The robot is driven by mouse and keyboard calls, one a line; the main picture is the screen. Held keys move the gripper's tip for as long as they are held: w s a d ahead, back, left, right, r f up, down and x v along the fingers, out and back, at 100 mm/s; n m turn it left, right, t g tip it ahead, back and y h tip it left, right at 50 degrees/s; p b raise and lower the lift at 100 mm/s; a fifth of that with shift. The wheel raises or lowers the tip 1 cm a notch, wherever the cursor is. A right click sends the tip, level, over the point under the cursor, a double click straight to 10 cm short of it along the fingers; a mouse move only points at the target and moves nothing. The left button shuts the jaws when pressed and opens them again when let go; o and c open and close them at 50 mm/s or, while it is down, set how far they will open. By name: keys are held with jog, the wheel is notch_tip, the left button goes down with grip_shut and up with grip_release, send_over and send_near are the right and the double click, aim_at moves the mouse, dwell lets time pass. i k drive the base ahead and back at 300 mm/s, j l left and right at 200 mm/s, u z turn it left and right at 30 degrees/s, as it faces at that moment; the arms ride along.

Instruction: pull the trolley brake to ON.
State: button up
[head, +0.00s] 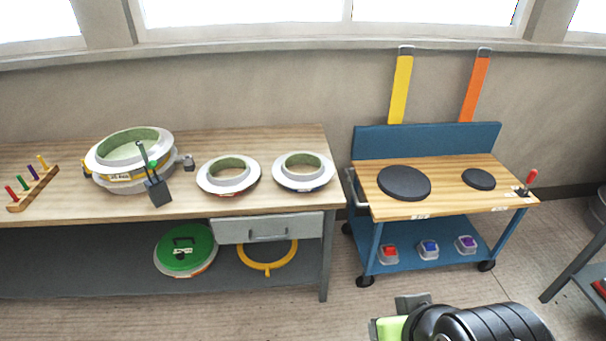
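The trolley (441,205) stands right of the workbench, with a wooden top, blue frame, blue back panel and black casters. A small lever with a red handle, which looks like the brake lever (531,179), stands at the right end of the top. It leans slightly right from a dark base plate. Small white labels show on the front edge, too small to read. My arm shows at the bottom right of the picture, well in front of the trolley. Its grey and lime-green end, apparently my gripper (398,318), is apart from the lever; its finger opening cannot be made out.
Two black discs (404,183) lie on the trolley top; small coloured-lid boxes (428,250) sit on its lower shelf. A workbench (300,204) with ring moulds is at left. Yellow (401,90) and orange strips rise behind. Another table (580,264) stands at right.

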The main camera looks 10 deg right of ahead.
aim_at(529, 179)
jog(key=l+z, duration=0.2)
jog(key=z, duration=0.2)
jog(key=l+z, duration=0.2)
jog(key=z, duration=0.15)
jog(key=i+l+z, duration=0.1)
jog(key=z, duration=0.3)
jog(key=i+l+z, duration=0.1)
jog(key=z, duration=0.25)
jog(key=l, duration=0.1)
